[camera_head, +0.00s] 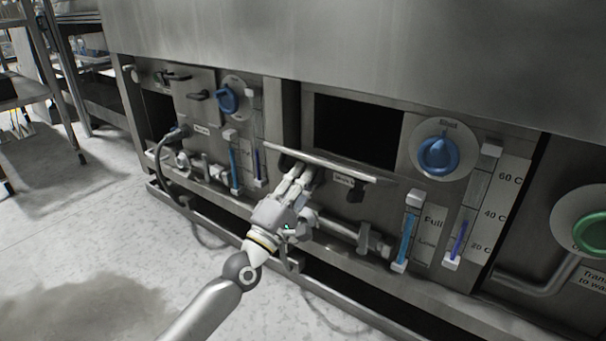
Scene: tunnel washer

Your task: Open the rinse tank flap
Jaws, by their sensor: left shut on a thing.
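A grey metal flap (345,167) on the washer's front is tilted outward, seen nearly edge-on. Above and behind it is a dark rectangular opening (355,130). My left gripper (303,172) is at the left part of the flap, just below its edge, with its fingers shut on the flap's handle. The handle is mostly hidden by the fingers. A small label and a black fitting (357,188) show just below the flap; I cannot read the label for certain. My right gripper is not in view.
To the right are a blue dial (438,154), blue level gauges (406,238) and a green dial (591,233). Pipes (345,228) run below the flap. At left are a closed panel with black handles (198,95) and another blue dial (227,98). Floor at lower left is clear.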

